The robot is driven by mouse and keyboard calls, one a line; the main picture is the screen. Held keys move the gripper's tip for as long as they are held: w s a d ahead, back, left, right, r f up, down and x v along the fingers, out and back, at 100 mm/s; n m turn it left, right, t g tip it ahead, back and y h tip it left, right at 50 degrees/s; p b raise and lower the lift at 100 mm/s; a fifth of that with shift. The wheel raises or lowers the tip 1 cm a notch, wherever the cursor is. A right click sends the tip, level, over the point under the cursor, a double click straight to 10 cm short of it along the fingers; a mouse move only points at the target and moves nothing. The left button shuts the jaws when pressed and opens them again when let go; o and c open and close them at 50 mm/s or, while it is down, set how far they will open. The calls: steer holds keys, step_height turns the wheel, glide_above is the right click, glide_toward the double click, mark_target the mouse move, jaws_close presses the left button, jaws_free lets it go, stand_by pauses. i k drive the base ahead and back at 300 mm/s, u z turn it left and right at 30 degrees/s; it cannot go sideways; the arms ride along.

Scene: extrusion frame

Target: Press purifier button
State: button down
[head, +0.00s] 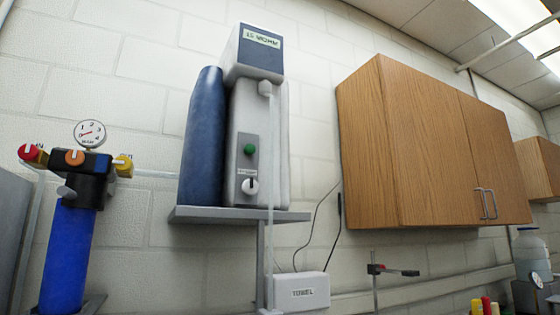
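The purifier (240,120) is a white unit with a dark display head on top, standing on a grey wall shelf (240,216). A grey panel on its front carries a round green button (249,149). A dark blue cylinder (204,135) stands against the purifier's left side. My gripper is not in this view, so its state does not show.
A blue filter housing (66,255) with a gauge (90,133) and coloured knobs is at the left. A wooden wall cabinet (435,145) is at the right. A white box (302,292) and a stand clamp (392,271) are below. Wall shows between purifier and cabinet.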

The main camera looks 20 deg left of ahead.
mark_target(250, 149)
steer(key=u, duration=0.1)
steer(key=k, duration=1.25)
steer(key=u, duration=1.15)
steer(key=i, duration=1)
steer(key=u, duration=0.1)
